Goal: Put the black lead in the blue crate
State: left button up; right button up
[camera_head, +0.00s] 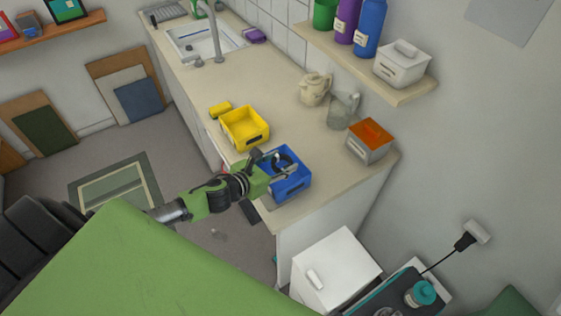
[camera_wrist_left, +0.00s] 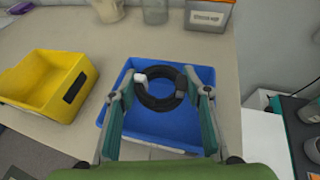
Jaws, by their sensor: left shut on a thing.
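The black lead (camera_wrist_left: 157,104) is a coiled ring; in the left wrist view it sits between my left gripper's fingertips, over the inside of the blue crate. The blue crate (camera_wrist_left: 192,138) stands near the counter's front end; it also shows in the head view (camera_head: 296,186). My left gripper (camera_wrist_left: 167,82) is shut on the lead, with a finger on each side of it. In the head view my left gripper (camera_head: 276,172) is at the crate and partly covers it. I cannot tell whether the lead touches the crate floor. My right gripper is not in view.
A grey box with an orange top (camera_head: 369,140), a glass jug (camera_head: 342,110) and a beige jug (camera_head: 313,89) stand along the wall. The counter (camera_head: 300,130) between is clear.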

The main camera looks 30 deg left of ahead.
pick_arm(q)
jog(key=shift+f, duration=0.15)
jog(key=shift+f+b, duration=0.5)
jog(key=shift+f, duration=0.05)
jog(key=o, duration=1.1)
jog(key=shift+s+r+p, duration=0.15)
jog(key=shift+r+p, duration=0.5)
jog(key=shift+r, duration=0.15)
jog(key=shift+b+v, duration=1.25)
jog(key=shift+v, duration=4.6)
